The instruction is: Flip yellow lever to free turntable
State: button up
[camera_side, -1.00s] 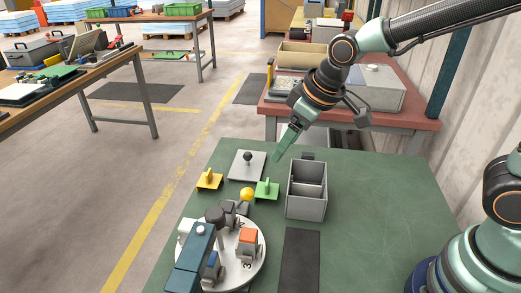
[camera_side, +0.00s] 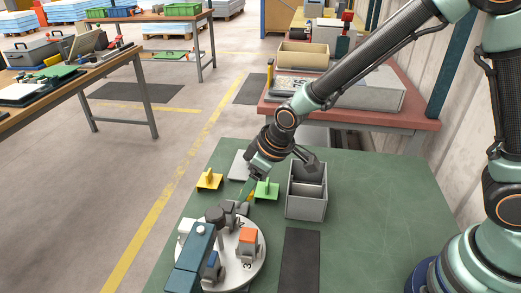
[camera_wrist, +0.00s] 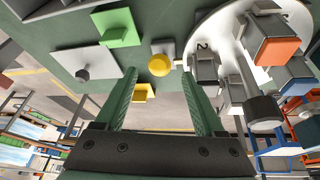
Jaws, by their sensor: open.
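The yellow lever shows a round yellow knob (camera_wrist: 161,63) in the wrist view, beside the turntable rim; in the side view it is a small yellow patch (camera_side: 251,195) partly hidden by my gripper. My gripper (camera_side: 244,199) is open and low over the lever. In the wrist view its green fingertips (camera_wrist: 161,74) stand on either side of the knob; whether they touch it I cannot tell.
A green plate with a handle (camera_side: 266,191) sits close to my gripper. A yellow plate (camera_side: 209,180) and a grey plate with a black knob (camera_wrist: 84,73) lie nearby. A grey open bin (camera_side: 306,207) stands to the right. The green table's right side (camera_side: 385,220) is clear.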

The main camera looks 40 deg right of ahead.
jog(key=shift+x, duration=1.55)
grip_shut()
dwell(0.4)
